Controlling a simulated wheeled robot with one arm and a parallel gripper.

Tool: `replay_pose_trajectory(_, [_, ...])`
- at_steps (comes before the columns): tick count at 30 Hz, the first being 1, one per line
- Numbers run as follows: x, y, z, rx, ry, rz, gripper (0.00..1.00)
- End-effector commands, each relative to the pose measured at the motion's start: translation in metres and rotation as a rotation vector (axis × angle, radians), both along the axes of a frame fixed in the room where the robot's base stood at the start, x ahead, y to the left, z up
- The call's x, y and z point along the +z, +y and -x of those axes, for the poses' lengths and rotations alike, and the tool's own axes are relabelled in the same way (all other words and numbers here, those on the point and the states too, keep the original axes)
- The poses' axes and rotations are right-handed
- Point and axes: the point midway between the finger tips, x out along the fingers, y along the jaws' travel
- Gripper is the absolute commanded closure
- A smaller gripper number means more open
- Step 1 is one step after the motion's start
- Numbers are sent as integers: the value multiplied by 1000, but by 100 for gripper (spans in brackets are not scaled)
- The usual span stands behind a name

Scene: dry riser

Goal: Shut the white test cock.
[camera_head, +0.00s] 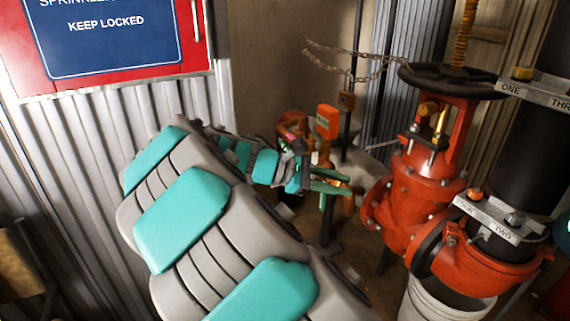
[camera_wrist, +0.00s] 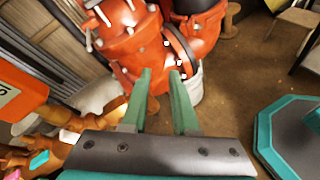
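In the wrist view a small white handle (camera_wrist: 69,137), which looks like the white test cock, sits on orange-brown pipework (camera_wrist: 58,120) at the lower left. My gripper (camera_wrist: 161,74) is to the right of it, not touching it. Its two green fingers are apart with nothing held between them. In the head view my gripper (camera_head: 348,184) is in front of the orange-brown pipework (camera_head: 295,122), left of the big red valve (camera_head: 425,172). I cannot make out the white handle there; my arm covers part of that pipework.
A teal handle (camera_wrist: 40,160) is close to the white one. An orange tag (camera_head: 327,121) hangs above my gripper. A black handwheel (camera_head: 452,80) tops the red valve, with a chain (camera_head: 345,62) running left. A white bucket (camera_head: 445,303) stands below. Corrugated wall (camera_head: 85,150) is left.

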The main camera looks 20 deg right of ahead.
Motion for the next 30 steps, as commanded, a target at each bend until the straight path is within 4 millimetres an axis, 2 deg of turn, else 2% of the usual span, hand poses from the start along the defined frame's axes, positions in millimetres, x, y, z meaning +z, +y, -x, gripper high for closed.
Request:
replay_pose_trajectory(1, [1,2,-21,47,64,44,72])
replay_pose_trajectory(6, [-6,21,-86,202,279,169,72])
replay_pose_trajectory(9, [-14,35,-117,280,387,228,72])
replay_pose_trajectory(12, [-23,49,-140,340,463,270,72])
replay_pose_trajectory(15, [-29,58,-153,375,509,292,72])
replay_pose_trajectory(20, [-33,60,-158,389,531,304,72])
replay_pose_trajectory(26, [-33,48,-157,386,529,303,72])
replay_pose_trajectory(30, [-34,33,-158,386,527,302,72])
